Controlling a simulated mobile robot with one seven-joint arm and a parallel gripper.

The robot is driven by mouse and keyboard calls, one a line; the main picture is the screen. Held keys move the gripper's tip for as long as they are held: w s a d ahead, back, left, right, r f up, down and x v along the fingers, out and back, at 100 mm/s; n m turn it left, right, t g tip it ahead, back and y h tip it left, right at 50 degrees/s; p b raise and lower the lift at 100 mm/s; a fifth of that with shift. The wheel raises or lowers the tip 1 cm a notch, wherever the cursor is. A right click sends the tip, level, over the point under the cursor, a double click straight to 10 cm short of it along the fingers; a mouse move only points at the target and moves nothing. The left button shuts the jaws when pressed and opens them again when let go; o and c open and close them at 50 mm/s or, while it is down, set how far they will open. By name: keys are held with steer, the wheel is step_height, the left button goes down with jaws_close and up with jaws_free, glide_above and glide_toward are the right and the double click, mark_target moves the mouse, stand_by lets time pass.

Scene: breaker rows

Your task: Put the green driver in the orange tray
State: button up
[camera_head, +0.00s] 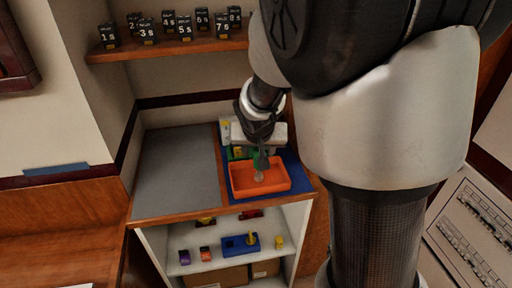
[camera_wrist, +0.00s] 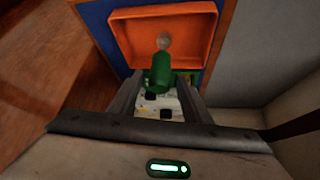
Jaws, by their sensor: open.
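The orange tray (camera_head: 242,186) sits on the blue part of the counter; its floor and walls also show at the top of the wrist view (camera_wrist: 125,36). The green driver (camera_wrist: 161,72) reaches from between my fingers over the near wall of the tray, its pale rounded end (camera_wrist: 163,41) over the tray's inside. In the head view the driver (camera_head: 261,161) is partly hidden by my gripper. My gripper (camera_wrist: 160,84) is open around the driver's near part. I cannot tell whether the driver touches a finger or rests on the tray.
Green and white items (camera_head: 238,152) lie close behind the tray. A grey mat (camera_head: 178,172) to the left is bare. Several numbered black blocks (camera_head: 147,32) stand on the upper shelf. The lower shelf holds a blue block (camera_head: 239,246) and small coloured pieces.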

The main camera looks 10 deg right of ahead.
steer(key=p+v, duration=0.1)
steer(key=v, duration=1)
steer(key=s+r+n, duration=0.1)
steer(key=s+r, duration=0.1)
steer(key=s, duration=0.7)
steer(key=s+d+r+n+y, duration=0.1)
steer(key=s+r, duration=0.2)
steer(key=s, duration=0.7)
steer(key=shift+d+n+g+y, duration=0.3)
steer(key=shift+g, duration=0.1)
steer(key=shift+r, duration=0.1)
steer(key=shift+c, duration=0.2)
